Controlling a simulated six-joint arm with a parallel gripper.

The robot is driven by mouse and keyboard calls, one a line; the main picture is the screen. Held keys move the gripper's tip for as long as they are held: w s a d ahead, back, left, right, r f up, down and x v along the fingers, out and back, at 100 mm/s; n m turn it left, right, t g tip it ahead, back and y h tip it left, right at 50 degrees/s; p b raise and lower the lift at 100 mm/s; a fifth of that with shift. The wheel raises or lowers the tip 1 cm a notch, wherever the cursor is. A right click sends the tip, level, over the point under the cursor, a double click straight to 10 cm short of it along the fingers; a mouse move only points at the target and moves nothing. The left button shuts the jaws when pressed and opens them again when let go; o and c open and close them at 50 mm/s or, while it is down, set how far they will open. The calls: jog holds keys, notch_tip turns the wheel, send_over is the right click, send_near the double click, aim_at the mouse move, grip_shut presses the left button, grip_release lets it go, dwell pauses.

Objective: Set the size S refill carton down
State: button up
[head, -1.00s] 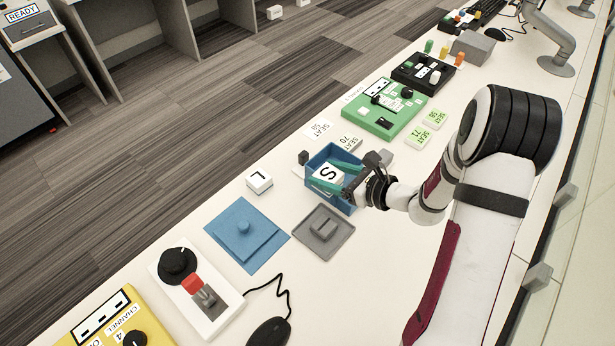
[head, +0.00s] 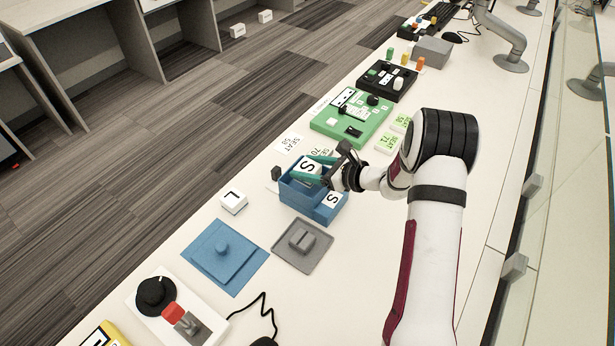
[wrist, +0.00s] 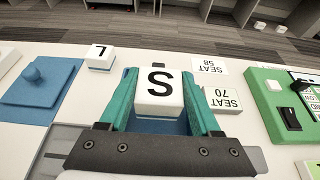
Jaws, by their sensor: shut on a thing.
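The size S refill carton (head: 309,167), a white block with a black S on top, is between the teal fingers of my gripper (head: 314,170). In the wrist view the carton (wrist: 159,93) sits upright between both fingers. My gripper is shut on it. A blue open bin (head: 296,196) with a white S label on its near side stands below the carton. The carton shows at the bin's upper, far part in the head view; its underside is hidden, and I cannot tell the exact gap to the bin.
A white carton marked L (head: 234,202) stands left of the bin. A blue lidded plate (head: 222,268) and a grey plate (head: 302,246) lie nearer. Seat cards (head: 289,145) and a green panel (head: 350,121) lie beyond. A small dark block (head: 277,173) stands beside the bin.

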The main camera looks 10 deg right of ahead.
jog(key=shift+f, duration=1.85)
jog(key=shift+f, duration=0.1)
jog(key=o, duration=1.1)
